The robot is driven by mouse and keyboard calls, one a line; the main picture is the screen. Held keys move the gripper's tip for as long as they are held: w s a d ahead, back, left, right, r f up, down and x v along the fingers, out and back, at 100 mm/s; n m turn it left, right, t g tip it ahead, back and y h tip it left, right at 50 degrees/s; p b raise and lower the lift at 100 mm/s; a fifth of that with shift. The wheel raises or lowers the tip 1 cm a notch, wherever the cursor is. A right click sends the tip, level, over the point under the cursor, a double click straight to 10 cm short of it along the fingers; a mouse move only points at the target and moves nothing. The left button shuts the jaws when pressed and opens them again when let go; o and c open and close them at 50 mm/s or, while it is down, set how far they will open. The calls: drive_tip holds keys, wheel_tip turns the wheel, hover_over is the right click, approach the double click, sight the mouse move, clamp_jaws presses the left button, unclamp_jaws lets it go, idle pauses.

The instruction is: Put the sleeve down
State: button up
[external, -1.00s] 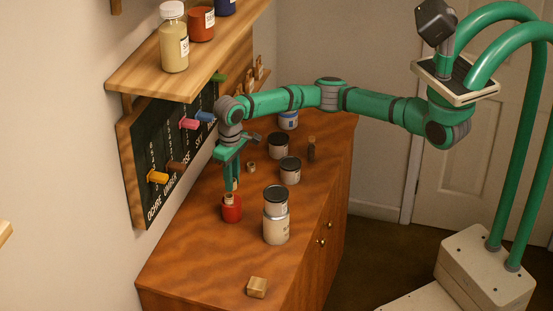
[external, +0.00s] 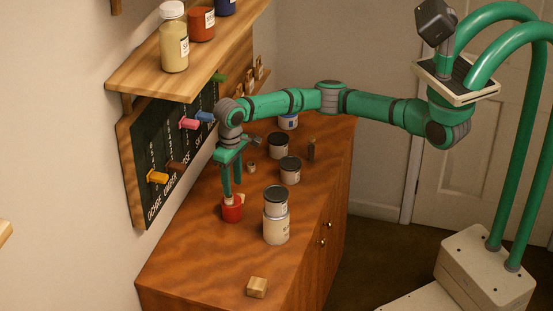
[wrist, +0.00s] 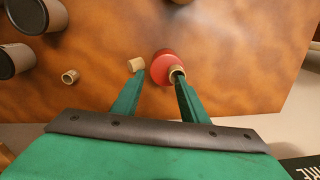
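My gripper (wrist: 157,78) points down over the table with its two fingers apart and nothing visible gripped between them. It also shows in the external view (external: 232,191). A small pale hollow piece (wrist: 175,71), which looks like the sleeve, is at the right fingertip in the wrist view, partly hidden by that finger. It is at the edge of a red pot (wrist: 165,62); I cannot tell whether the finger touches it. In the external view the pale piece (external: 228,200) shows at the top of the red pot (external: 232,213).
A small tan cylinder (wrist: 136,64) is by the left fingertip. A small ring (wrist: 70,76) lies farther left. Stacked cans (external: 276,228), other cans (external: 290,170) and a wooden block (external: 257,287) stand on the table (external: 190,262). The pegged board (external: 150,200) is at the left wall.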

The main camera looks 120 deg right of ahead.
wheel_tip(320, 180, up, 13)
idle(0.4)
drive_tip(key=shift+f, duration=0.1)
